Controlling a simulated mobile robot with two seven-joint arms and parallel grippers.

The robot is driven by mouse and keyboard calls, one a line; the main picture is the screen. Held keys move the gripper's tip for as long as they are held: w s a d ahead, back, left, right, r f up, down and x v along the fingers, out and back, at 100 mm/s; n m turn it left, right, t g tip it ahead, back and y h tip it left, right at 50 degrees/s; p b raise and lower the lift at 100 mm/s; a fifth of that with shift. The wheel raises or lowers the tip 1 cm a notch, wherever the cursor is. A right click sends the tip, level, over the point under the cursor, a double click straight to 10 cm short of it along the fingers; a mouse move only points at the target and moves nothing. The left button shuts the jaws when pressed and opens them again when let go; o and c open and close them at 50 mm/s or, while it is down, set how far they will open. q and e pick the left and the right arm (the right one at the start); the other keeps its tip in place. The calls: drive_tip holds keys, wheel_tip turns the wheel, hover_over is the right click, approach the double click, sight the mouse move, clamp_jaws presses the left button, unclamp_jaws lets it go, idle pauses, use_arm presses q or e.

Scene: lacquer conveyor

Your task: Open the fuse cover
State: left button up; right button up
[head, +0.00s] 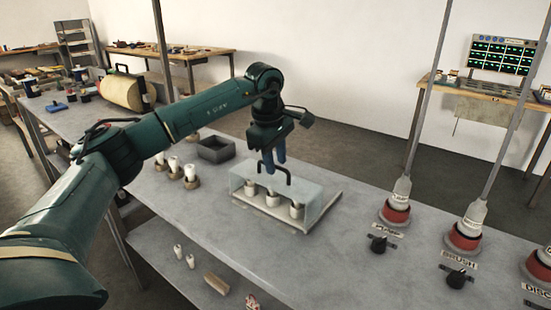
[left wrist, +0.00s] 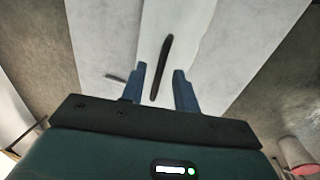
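The fuse cover (head: 313,197) is a clear box with a black bar handle (head: 289,174) on top. It sits closed over several white fuses (head: 272,198) on a pale base plate (head: 322,219). My left gripper (head: 274,163) points down at the handle, its blue fingertips overlapping it in the head view. In the left wrist view the two blue fingers (left wrist: 160,85) are apart, and the dark handle (left wrist: 162,66) runs lengthwise in line with the gap between them. Neither finger visibly presses on it. My right gripper is not in view.
A dark open tray (head: 215,150) and several white fuses in holders (head: 190,174) stand left of the cover. Red-based posts (head: 396,212) with black knobs (head: 378,244) stand to the right. Bare grey bench top (head: 225,220) lies in front of the cover.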

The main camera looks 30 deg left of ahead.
use_arm(q)
drive_tip(key=c, duration=0.6)
clamp_jaws()
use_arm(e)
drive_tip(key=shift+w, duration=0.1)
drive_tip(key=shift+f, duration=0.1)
